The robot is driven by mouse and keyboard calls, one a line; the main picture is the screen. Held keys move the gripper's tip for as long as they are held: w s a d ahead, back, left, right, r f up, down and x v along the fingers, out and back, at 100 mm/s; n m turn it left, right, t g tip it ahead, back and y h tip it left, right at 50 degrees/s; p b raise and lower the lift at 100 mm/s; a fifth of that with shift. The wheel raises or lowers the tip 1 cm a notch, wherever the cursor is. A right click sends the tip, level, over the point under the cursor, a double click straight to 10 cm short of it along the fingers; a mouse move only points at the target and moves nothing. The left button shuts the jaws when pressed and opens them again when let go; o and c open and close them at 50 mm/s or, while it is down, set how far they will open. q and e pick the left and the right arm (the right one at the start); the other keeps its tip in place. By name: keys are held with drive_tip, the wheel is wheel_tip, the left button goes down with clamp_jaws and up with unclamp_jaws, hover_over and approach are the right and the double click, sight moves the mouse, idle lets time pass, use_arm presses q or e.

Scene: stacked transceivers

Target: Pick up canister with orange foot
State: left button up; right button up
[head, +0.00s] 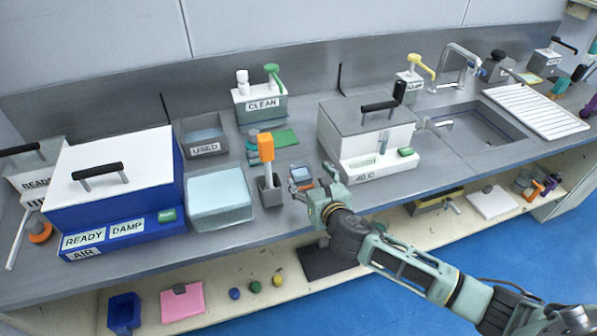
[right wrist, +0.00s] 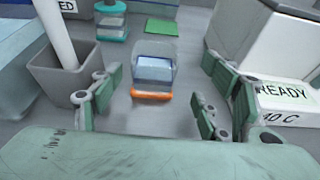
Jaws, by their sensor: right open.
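The canister with the orange foot (right wrist: 152,71) is a small clear, bluish container standing on the worktop, seen ahead in the right wrist view. In the head view the canister (head: 299,172) shows just beyond my right gripper (head: 314,190), partly hidden by it. In the right wrist view my right gripper (right wrist: 156,92) is open, one finger on each side of the lane leading to the canister. The canister stands at or just beyond the fingertips; I cannot tell whether it is between them. Nothing is held. My left gripper is not in view.
A grey holder (head: 270,193) with an orange-topped tool stands close left of the gripper. The white 40 C box (head: 372,175) stands close right. The counter's front edge is below.

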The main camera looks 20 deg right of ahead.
sight(304, 177)
drive_tip(key=shift+w, duration=0.2)
drive_tip(key=shift+w+a, duration=0.25)
drive_tip(key=shift+w, duration=0.15)
drive_tip(key=x, duration=0.3)
drive_tip(key=shift+w+a+f+p, duration=0.1)
drive_tip(key=shift+w+a+p, duration=0.1)
drive_tip(key=shift+w+p, duration=0.1)
drive_tip(key=shift+w+f, duration=0.1)
drive_tip(key=shift+w, duration=0.25)
drive_tip(key=c, duration=1)
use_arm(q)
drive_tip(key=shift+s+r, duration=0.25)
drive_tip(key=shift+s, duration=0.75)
use_arm(e)
drive_tip(key=c, duration=0.3)
